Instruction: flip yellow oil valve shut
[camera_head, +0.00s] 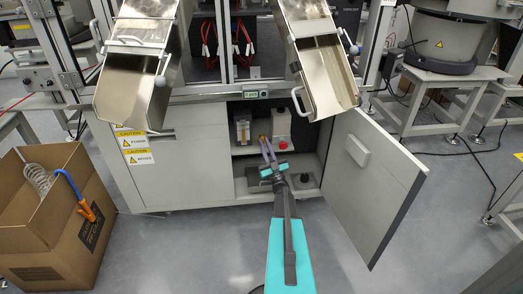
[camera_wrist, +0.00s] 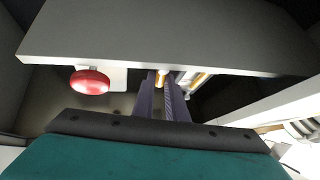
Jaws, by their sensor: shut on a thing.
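My gripper (camera_head: 266,146) reaches into the open cabinet under the machine. Its two long purple fingers also show in the wrist view (camera_wrist: 163,88), close together. They are shut on the yellow oil valve (camera_wrist: 162,74), a small yellow piece between the fingertips near the shelf edge. In the head view the yellow valve (camera_head: 263,138) is a tiny spot at the fingertips. Its exact handle angle is too small and too covered to tell.
The cabinet door (camera_head: 365,175) stands open on the right. A red knob (camera_head: 283,144) is just right of the fingers and shows left of them in the wrist view (camera_wrist: 90,81). A cardboard box (camera_head: 50,225) is on the floor at left.

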